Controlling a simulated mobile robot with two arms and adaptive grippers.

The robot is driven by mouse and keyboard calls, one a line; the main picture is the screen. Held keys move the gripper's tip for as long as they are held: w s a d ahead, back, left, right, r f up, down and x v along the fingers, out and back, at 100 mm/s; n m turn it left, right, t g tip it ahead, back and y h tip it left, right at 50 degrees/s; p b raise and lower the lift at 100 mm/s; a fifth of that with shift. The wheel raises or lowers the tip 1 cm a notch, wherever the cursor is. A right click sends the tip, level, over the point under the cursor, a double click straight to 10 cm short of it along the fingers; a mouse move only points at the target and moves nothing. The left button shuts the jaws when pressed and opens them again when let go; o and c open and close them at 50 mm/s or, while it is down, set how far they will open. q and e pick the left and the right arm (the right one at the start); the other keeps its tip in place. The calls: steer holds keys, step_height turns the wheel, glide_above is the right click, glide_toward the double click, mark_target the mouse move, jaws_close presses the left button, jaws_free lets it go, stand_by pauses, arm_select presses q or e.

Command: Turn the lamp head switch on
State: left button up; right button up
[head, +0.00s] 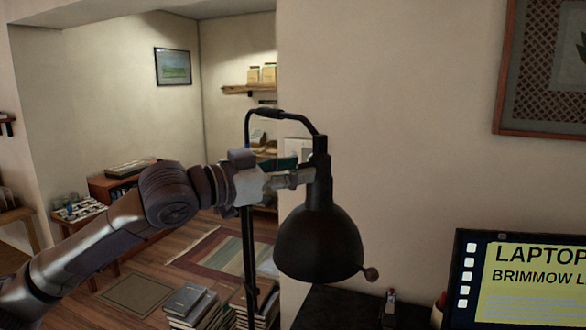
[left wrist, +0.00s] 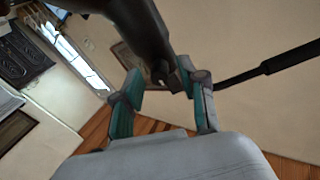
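A black desk lamp stands at the middle of the head view, its dome-shaped lamp head (head: 318,243) facing down. A small round knob (head: 371,274) sticks out at the lower right rim of the head; I take it to be the switch. My left gripper (head: 302,174) is at the narrow neck (head: 321,172) above the head, away from the knob. In the left wrist view its fingers (left wrist: 158,72) are spread apart. A dark lamp part (left wrist: 145,30) reaches down to the gap between them; contact cannot be told. My right gripper is not in view.
The lamp's thin arm (head: 282,113) and upright pole (head: 249,250) stand close to my left gripper. A laptop (head: 520,280) is on the dark desk (head: 340,308) at the right. Stacked books (head: 188,300) are on the floor at the lower left.

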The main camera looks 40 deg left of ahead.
arm_select(q)
jaws_close()
steer(key=shift+m, duration=0.4)
steer(key=m+b, duration=0.2)
steer(key=m, duration=0.7)
steer(key=shift+r, duration=0.1)
steer(key=m, duration=0.3)
steer(key=shift+m, duration=0.3)
steer(key=m+p, duration=0.1)
steer(key=m, duration=0.3)
steer(key=shift+y, duration=0.3)
steer(key=shift+m, duration=0.3)
